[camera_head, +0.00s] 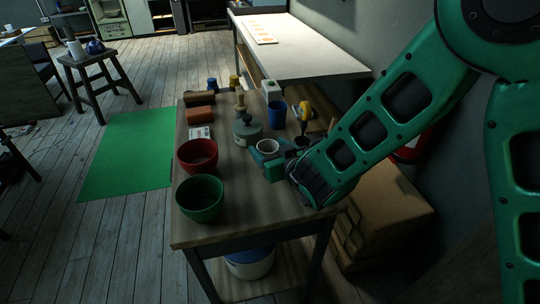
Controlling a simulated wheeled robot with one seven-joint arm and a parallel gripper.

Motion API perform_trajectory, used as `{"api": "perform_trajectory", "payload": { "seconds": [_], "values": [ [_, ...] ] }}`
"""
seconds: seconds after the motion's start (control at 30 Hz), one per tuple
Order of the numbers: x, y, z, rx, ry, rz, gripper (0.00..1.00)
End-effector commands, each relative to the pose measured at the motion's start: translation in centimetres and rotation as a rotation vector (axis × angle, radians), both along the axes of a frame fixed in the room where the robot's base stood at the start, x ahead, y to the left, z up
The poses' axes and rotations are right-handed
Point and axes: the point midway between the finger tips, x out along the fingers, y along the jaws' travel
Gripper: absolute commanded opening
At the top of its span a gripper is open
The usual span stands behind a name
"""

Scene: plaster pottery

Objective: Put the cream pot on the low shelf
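A small cream pot (267,146) with a round open rim is near the middle of the wooden table (240,222). My green gripper (267,156) reaches in from the right and is right at the pot. Its fingers overlap the pot's near side and hide its lower part. I cannot tell whether they are closed on it or whether the pot touches the tabletop. The low shelf (226,283) lies under the table, partly hidden by the tabletop, and carries a white and blue bucket (251,264).
A red bowl (197,156) and a green bowl (200,198) stand at the table's left. A grey lidded jar (247,130), a blue cup (277,114) and a yellow drill (304,112) stand behind the pot. Stacked boxes (385,213) stand right of the table. The tabletop's front is clear.

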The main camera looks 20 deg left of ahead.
Motion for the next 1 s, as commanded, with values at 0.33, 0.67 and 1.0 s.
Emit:
{"api": "perform_trajectory", "payload": {
  "seconds": [0.33, 0.67, 1.0],
  "values": [
    [-0.2, 0.3, 0.0, 0.000, 0.000, 0.005, 0.22],
    [-0.2, 0.3, 1.2, 0.002, -0.002, 0.003, 0.22],
    [-1.5, 1.8, 5.2, 0.003, -0.003, 0.011, 0.22]
  ]
}}
